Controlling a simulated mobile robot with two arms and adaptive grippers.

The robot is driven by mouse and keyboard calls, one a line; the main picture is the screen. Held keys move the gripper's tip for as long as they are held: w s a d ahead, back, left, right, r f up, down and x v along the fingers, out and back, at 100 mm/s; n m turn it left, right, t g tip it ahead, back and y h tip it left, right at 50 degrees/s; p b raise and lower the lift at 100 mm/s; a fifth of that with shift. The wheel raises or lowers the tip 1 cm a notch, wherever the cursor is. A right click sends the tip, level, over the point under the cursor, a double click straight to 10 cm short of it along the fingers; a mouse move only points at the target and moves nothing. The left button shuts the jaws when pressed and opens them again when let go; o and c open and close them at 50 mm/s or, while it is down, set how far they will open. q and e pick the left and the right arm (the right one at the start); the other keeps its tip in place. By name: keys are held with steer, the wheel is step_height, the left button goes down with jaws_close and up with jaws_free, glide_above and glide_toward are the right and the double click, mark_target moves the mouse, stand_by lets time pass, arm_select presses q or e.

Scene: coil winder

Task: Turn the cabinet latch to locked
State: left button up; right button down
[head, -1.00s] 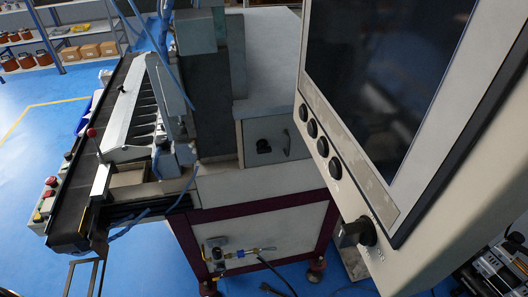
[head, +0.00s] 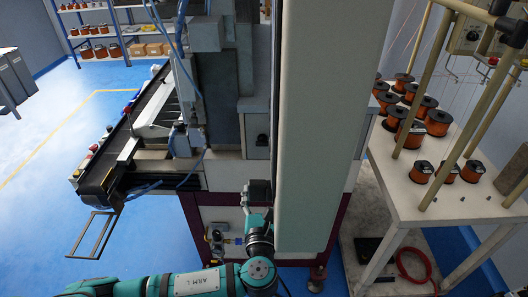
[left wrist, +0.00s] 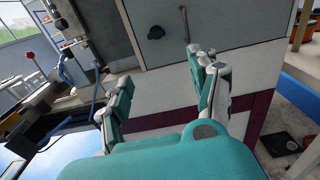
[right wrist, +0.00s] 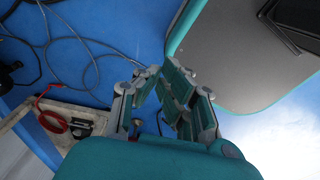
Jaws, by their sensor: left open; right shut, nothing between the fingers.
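The cabinet door (left wrist: 215,25) is a grey panel. In the left wrist view it carries a black latch knob (left wrist: 155,32) and a thin handle bar to its right. In the head view the knob (head: 262,140) shows small, just left of a pale upright. I cannot tell which way the latch is turned. My left gripper (head: 259,190) is below the knob in the head view. In the left wrist view it (left wrist: 160,72) is open, with nothing between its fingers, apart from the door. My right gripper (right wrist: 161,72) is shut and empty above the floor, outside the head view.
A wide pale upright (head: 320,120) stands close to the right of the knob. A white table (head: 430,205) with copper wire spools is at the right. The winder's dark conveyor (head: 105,170) runs at the left. Cables (right wrist: 75,40) lie on the blue floor.

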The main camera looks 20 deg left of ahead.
arm_select(q)
steer(key=r, duration=0.1)
steer(key=p, duration=0.1)
glide_toward(262, 146)
steer(key=p+x, duration=0.2)
steer(key=x, duration=0.7)
steer(key=shift+w+a+r, duration=0.1)
steer(key=shift+w, duration=0.3)
arm_select(e)
steer(key=r, duration=0.3)
steer(key=shift+a+r, duration=0.1)
steer(key=shift+a, duration=0.2)
arm_select(q)
steer(key=c, duration=1.2)
steer(key=shift+o, duration=0.2)
arm_select(e)
steer(key=shift+a, duration=0.4)
